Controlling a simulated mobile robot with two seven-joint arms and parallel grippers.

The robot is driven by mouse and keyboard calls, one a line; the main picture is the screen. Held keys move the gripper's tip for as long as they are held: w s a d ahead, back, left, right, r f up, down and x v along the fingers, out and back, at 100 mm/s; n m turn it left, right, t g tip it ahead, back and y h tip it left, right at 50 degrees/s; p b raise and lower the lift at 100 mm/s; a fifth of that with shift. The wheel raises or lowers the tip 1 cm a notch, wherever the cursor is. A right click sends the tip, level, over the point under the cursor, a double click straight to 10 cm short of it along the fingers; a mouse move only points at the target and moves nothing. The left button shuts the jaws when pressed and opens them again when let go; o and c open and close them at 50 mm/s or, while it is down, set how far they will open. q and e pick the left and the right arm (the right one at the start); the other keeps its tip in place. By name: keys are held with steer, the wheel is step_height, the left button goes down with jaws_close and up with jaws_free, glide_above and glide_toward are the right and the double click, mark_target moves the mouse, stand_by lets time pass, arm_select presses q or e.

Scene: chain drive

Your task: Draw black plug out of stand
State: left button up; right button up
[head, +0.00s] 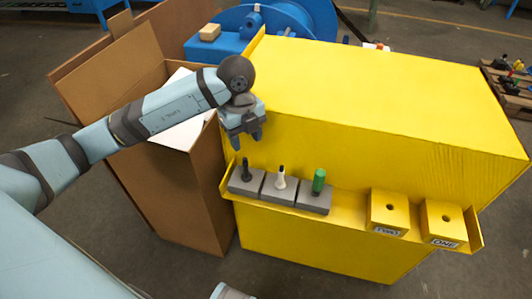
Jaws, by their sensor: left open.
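The black plug (246,165) stands upright in its grey stand (244,184), at the left end of a yellow shelf. My left gripper (247,142) points down above the black plug, open and empty, with a small gap between fingertips and plug. A white plug (280,178) and a green plug (319,180) stand upright in grey stands just to the right. My right gripper is not in view; a small piece of arm shows at the bottom edge.
Two yellow blocks with holes, labelled TWO (389,211) and ONE (442,222), sit at the shelf's right. The large yellow box (390,90) rises behind the shelf. An open cardboard box (190,190) stands left, under my left arm. A blue spool (290,18) is behind.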

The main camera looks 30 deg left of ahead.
mark_target(245, 162)
arm_select(q)
steer(key=shift+n+y, duration=0.3)
steer(key=shift+y, duration=0.1)
steer(key=f, duration=0.4)
steer(key=f+b, duration=0.1)
steer(key=f, duration=0.4)
steer(key=a+f+b, duration=0.1)
steer(key=f, duration=0.3)
steer(key=shift+w+f, duration=0.25)
steer(key=shift+f, duration=0.05)
jaws_close()
steer(key=shift+r, duration=0.1)
